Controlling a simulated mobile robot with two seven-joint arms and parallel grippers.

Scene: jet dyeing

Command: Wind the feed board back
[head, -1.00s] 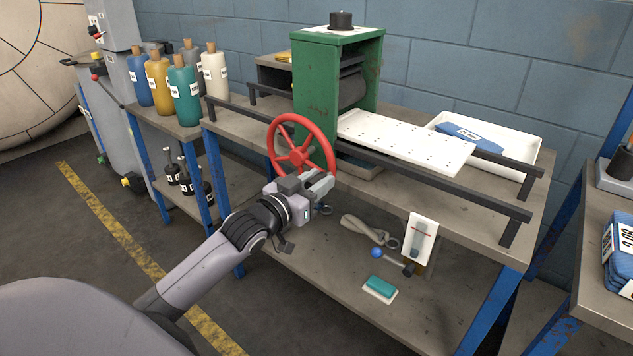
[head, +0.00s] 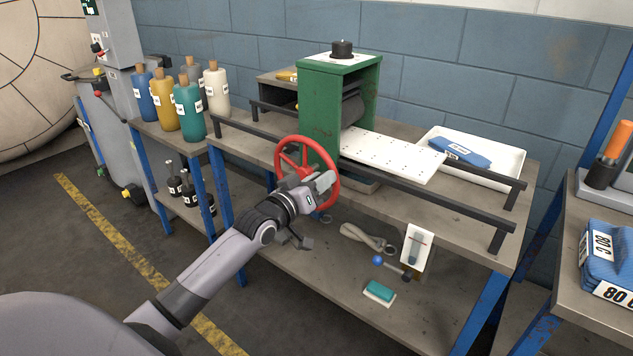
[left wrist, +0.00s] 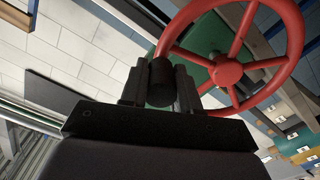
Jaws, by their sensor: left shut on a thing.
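The white feed board (head: 392,157), dotted with small holes, lies between two dark rails. Its left end is at the green machine housing (head: 320,110). A red spoked handwheel (head: 282,156) stands at the front of the housing. My left gripper (head: 322,184) is at the wheel's lower right in the head view and covers part of its rim. In the left wrist view, my left gripper (left wrist: 160,88) is shut on the wheel's black handle (left wrist: 161,76). The red wheel (left wrist: 228,73) fills the upper right there. My right gripper is out of view.
Several corked bottles (head: 188,110) stand on the bench to the left. A white tray (head: 510,165) with a blue item is behind the board. The dark front rail (head: 440,203) runs along the bench. Small tools lie on the lower shelf (head: 330,270).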

